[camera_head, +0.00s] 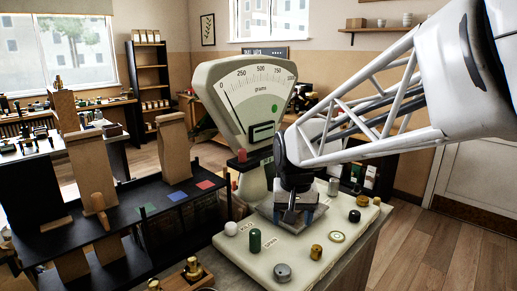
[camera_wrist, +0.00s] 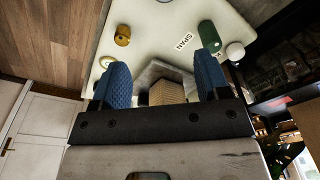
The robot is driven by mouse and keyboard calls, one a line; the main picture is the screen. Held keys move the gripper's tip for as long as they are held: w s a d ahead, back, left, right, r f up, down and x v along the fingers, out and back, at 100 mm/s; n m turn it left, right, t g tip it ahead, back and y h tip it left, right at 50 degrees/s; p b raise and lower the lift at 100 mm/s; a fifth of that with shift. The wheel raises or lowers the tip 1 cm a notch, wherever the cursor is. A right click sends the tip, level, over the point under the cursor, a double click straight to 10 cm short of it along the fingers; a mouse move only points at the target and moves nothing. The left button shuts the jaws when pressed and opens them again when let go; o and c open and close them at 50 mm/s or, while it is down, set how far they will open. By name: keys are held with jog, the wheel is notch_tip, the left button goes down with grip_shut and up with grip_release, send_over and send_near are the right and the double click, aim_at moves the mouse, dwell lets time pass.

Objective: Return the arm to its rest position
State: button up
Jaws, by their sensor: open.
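My gripper (camera_head: 296,212) hangs above the pan of the scale in the head view, in front of the dial. In the wrist view my gripper (camera_wrist: 163,88) has its two blue fingers apart. A tan block-like thing (camera_wrist: 167,93) shows between the fingers, partly hidden by the gripper body; I cannot tell whether it touches them. The grey metal pan (camera_head: 265,209) lies below the gripper. My arm reaches in from the upper right.
The scale (camera_head: 238,92) stands close behind my gripper. Knobs and a green cylinder (camera_head: 255,240) stand on the pale scale base (camera_head: 300,255). Open floor (camera_head: 450,255) lies at right.

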jog(key=s+d+f, duration=0.1)
jog(key=s+d, duration=0.4)
jog(key=s, duration=0.6)
jog(key=s+d+f+t, duration=0.1)
jog(key=s+d, duration=0.4)
jog(key=s, duration=0.7)
jog(key=shift+d+f, duration=0.15)
jog(key=shift+d, duration=0.05)
